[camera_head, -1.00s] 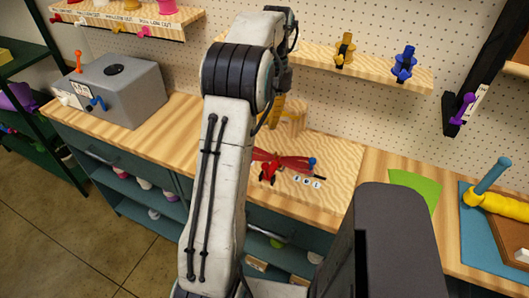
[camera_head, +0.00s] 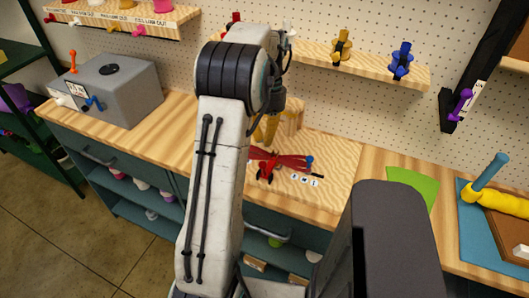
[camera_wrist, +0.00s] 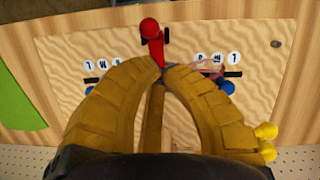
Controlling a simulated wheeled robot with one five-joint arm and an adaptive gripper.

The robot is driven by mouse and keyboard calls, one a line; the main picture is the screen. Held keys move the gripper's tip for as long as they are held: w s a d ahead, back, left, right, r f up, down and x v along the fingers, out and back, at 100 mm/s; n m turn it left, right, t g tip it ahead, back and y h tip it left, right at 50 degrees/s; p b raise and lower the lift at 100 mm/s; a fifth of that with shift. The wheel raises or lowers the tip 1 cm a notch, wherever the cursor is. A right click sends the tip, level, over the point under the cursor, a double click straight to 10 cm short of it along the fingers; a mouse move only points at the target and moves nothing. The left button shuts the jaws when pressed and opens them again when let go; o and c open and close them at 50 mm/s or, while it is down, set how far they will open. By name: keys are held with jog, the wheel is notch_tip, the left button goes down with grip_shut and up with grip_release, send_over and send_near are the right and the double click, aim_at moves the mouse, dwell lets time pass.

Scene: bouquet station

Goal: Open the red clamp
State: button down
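The red clamp (camera_head: 265,172) sits on the light wooden board (camera_head: 335,160) on the counter. In the wrist view its red lever with a round knob (camera_wrist: 149,27) points up and a little left, just past my fingertips. My gripper (camera_wrist: 161,68) has two yellow-brown curved fingers whose tips come together at the lever's lower end. In the head view my gripper (camera_head: 266,138) is low over the board, just behind and above the clamp. I see no clear grip on the lever, and contact is hard to tell. Dark red strips lie next to the clamp.
A blue knob (camera_head: 309,160) stands right of the clamp, near small lettered tiles (camera_head: 306,181). A wooden block (camera_head: 291,112) stands behind my gripper. A shelf (camera_head: 375,72) with yellow and blue clamps is above. A grey box (camera_head: 118,85) stands left; a green sheet (camera_head: 412,190) lies right.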

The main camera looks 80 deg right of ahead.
jog(key=shift+x, duration=2.3)
